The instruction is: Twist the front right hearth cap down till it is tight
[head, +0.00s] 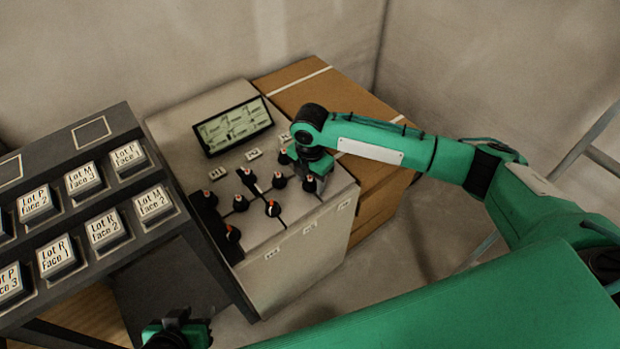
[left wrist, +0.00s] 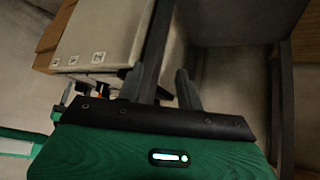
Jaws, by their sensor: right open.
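Several black caps with orange-red pointers stand along dark seams on the light top of a cabinet (head: 290,262) in the head view. The cap nearest the right front edge (head: 309,184) stands upright just below my right gripper (head: 316,167). The small labels are too blurred to tell which caps are the hearth ones. My right gripper points down over the cabinet's right side, open, and partly hides the caps behind it; I cannot tell if it touches one. My left gripper (head: 180,325) is low at the bottom edge, away from the caps. Its fingers (left wrist: 168,90) are apart and empty in the left wrist view.
A tilted display (head: 232,126) stands at the cabinet's back. A dark rack (head: 92,130) of labelled tile blocks adjoins on the left. Cardboard boxes (head: 318,88) stand behind and right of the cabinet. Floor (head: 425,225) is open to its right.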

